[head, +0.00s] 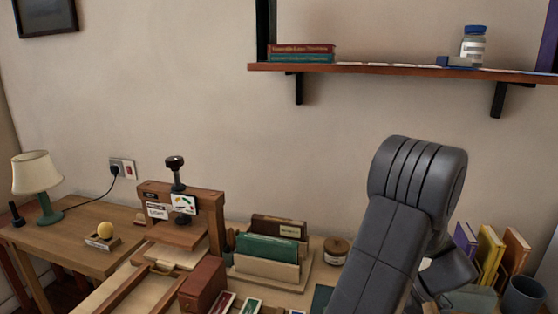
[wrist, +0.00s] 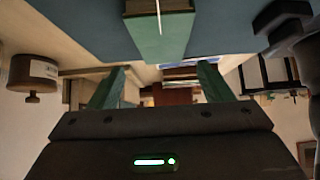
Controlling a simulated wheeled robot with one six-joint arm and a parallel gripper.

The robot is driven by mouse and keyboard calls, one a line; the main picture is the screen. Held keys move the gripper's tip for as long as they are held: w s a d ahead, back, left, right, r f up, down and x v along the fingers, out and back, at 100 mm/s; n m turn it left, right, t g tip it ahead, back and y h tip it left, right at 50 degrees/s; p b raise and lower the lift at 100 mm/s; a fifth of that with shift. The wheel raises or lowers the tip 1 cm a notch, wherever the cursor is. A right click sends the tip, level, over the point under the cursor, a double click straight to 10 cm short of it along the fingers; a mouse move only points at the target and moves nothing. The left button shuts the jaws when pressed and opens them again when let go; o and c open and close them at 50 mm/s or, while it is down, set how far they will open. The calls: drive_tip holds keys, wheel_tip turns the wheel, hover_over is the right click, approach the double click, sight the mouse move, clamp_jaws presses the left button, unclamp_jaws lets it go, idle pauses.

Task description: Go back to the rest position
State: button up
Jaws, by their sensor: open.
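My gripper (wrist: 162,70) shows in the wrist view with its two green fingers spread wide apart. Nothing is held between the fingers; only background shows in the gap. In the head view my grey arm rises at the right front and bends at the top. The gripper itself cannot be made out there, behind the arm. In the wrist view a green box-like thing (wrist: 160,35) lies on a blue surface (wrist: 80,22), beyond the fingertips and apart from them. A brown jar with a label (wrist: 35,72) appears upside down at the left.
A wooden press (head: 180,205), a holder with green and brown books (head: 268,248) and a jar (head: 336,250) stand on the table left of my arm. Upright books (head: 490,252) and a dark cup (head: 522,293) are at the right. A wall shelf (head: 400,70) hangs above.

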drive_tip(key=shift+w+a+r+p, duration=0.15)
drive_tip(key=shift+a+r+p, duration=0.15)
drive_tip(key=shift+a+p, duration=0.4)
drive_tip(key=shift+w+a+r+p, duration=0.15)
drive_tip(key=shift+a+r+p, duration=0.2)
drive_tip(key=shift+p, duration=0.65)
drive_tip(key=shift+w+a+h+p, duration=0.1)
drive_tip(key=shift+a+h+p, duration=0.45)
drive_tip(key=shift+p, duration=0.4)
drive_tip(key=shift+a, duration=0.1)
drive_tip(key=shift+f+g+h, duration=0.1)
drive_tip(key=shift+g+h, duration=0.15)
drive_tip(key=shift+g, duration=0.05)
